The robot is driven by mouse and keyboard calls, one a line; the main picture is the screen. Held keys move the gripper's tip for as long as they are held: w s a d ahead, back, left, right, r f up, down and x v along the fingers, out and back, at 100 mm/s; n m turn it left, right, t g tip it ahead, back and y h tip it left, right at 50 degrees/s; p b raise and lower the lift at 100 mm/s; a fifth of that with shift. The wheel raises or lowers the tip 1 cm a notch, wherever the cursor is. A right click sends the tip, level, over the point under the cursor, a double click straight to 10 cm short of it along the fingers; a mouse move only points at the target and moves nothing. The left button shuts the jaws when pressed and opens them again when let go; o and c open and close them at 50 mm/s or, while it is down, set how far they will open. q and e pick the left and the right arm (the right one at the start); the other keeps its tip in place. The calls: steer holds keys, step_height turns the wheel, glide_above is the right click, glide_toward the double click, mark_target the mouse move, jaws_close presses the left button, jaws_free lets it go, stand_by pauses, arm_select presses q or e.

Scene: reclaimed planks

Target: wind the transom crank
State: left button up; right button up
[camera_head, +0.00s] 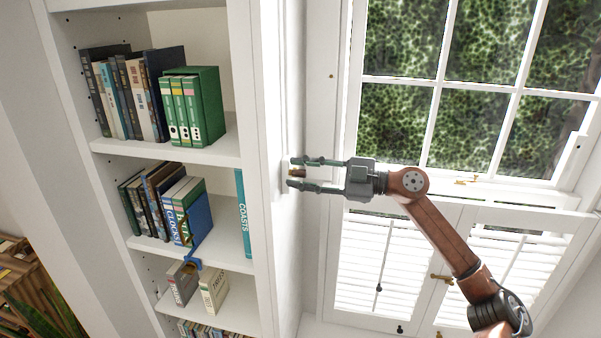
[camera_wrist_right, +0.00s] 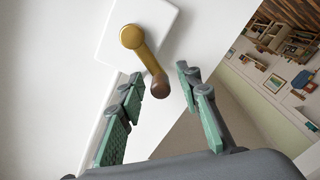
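The transom crank shows in the right wrist view as a brass arm (camera_wrist_right: 143,52) with a brown knob (camera_wrist_right: 159,86), on a white wall plate (camera_wrist_right: 107,38). In the head view, its small brown knob (camera_head: 297,173) shows beside the white side panel of the bookcase. My right gripper (camera_head: 292,172) reaches in from the right with its fingers apart. In the right wrist view, the knob lies between the open fingers (camera_wrist_right: 160,78), with a visible gap on each side. The plate is mostly hidden in the head view. My left gripper is not in view.
A white bookcase (camera_head: 248,115) with several books stands at the left. A paned window (camera_head: 437,84) and white louvred shutters (camera_head: 385,255) are at the right, behind my right arm. A small blue object (camera_head: 192,264) is by the lower shelf.

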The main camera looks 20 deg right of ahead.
steer(key=shift+c, duration=0.5)
jaws_close()
